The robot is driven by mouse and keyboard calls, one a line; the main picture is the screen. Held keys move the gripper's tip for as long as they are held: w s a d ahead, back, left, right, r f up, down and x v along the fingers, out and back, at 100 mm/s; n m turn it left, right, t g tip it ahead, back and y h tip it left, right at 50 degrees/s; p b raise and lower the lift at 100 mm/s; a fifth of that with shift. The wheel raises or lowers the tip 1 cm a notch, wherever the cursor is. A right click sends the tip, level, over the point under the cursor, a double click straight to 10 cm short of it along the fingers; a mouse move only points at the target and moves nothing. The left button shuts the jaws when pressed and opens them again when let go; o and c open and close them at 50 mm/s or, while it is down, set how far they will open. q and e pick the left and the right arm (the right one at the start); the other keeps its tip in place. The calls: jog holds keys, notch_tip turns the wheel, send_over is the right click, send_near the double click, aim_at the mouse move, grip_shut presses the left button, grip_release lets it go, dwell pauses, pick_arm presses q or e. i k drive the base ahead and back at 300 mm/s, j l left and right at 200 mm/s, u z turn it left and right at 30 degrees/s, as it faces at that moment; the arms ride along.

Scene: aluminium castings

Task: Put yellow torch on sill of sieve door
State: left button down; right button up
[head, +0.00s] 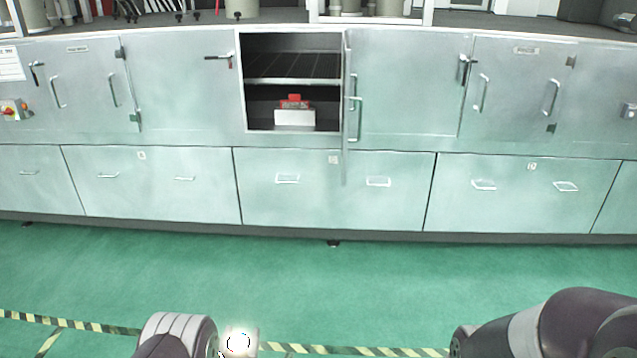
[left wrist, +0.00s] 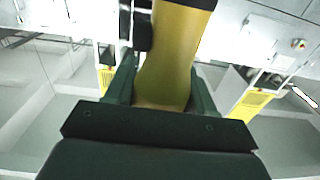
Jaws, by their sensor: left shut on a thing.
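The yellow torch (left wrist: 172,55) shows in the left wrist view, its yellow body between the dark fingers of my left gripper (left wrist: 160,90), which is shut on it. The far end of the torch runs out of the top of that view. In the head view my left arm is at the bottom edge, and the torch cannot be made out clearly there. The sieve door (head: 352,100) stands open, swung outward at the right side of its opening. The sill (head: 282,132) is the lower edge of that opening, well ahead of my arm. My right gripper is out of view.
Inside the opening are a dark shelf (head: 293,68) and a red and white object (head: 295,116) just behind the sill. Closed cabinet doors and drawers flank the opening. The green floor (head: 330,285) in front is clear, with yellow-black tape (head: 350,350) across it.

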aim_at(277, 126)
jog(key=i+j+u, duration=0.2)
jog(key=i, duration=0.65)
jog(key=i+u, duration=0.2)
jog(key=i, duration=0.7)
jog(key=i+l+u, duration=0.2)
jog(key=i, duration=0.65)
jog(key=i+j, duration=0.05)
